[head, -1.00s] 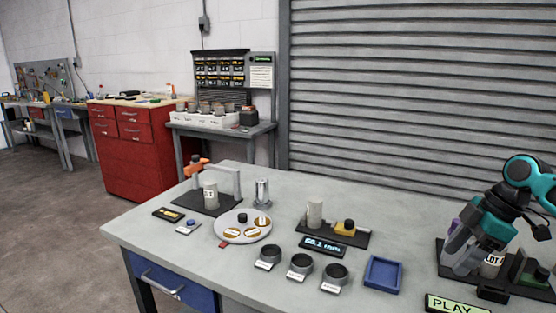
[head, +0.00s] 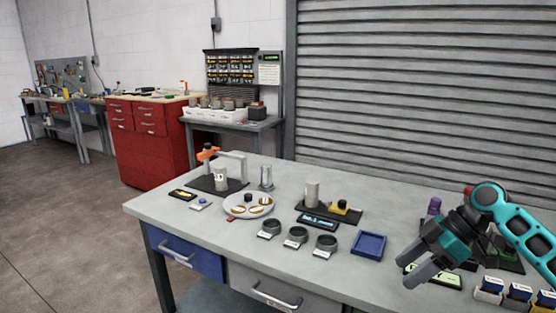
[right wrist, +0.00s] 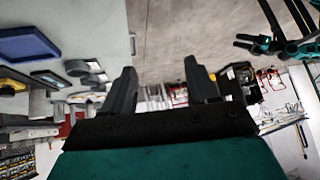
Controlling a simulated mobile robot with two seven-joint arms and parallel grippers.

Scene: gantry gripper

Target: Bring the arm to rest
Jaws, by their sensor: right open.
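My right gripper (head: 424,266) is in the head view at the right, above the front right part of the grey workbench (head: 190,221). Its jaws are open and point down to the left, with nothing between them. In the right wrist view both fingers (right wrist: 162,88) stand apart, with bare floor and background between them. The teal right arm (head: 525,235) comes in from the right edge. The gripper covers part of a lit green sign (head: 447,280) and some of the station behind it.
A blue square tray (head: 369,245) lies left of the gripper. Several dark round cups (head: 297,236), a round plate (head: 248,205) and a grey cylinder (head: 312,193) stand further left. Small labelled boxes (head: 520,292) sit at the right front.

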